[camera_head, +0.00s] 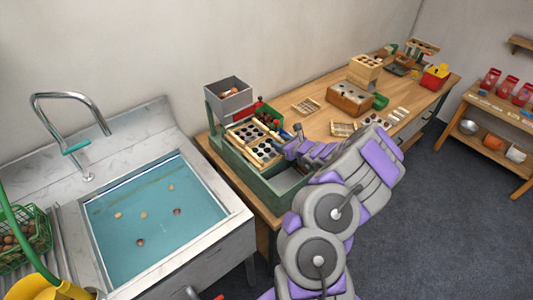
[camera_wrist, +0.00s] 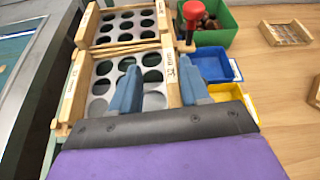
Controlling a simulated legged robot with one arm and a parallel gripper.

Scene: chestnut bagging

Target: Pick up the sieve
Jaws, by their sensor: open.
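Two sieves with pale wooden frames and grey plates with round holes sit one behind the other. In the wrist view the far sieve (camera_wrist: 125,25) is at the top and the near sieve (camera_wrist: 103,85) is below it, with a printed label on its right rail. Both also show in the head view, the far sieve (camera_head: 246,133) and the near sieve (camera_head: 264,151) on a green machine. My gripper (camera_wrist: 158,78) is open and empty. Its left finger is over the near sieve's plate and its right finger is by the right rail. Contact cannot be told.
A red knob (camera_wrist: 193,10) stands beside the sieves. A green bin (camera_wrist: 215,28) with brown chestnuts, a blue bin (camera_wrist: 212,66) and a yellow bin (camera_wrist: 232,95) line the right side. A water-filled sink (camera_head: 150,215) is left of the wooden bench (camera_head: 318,120).

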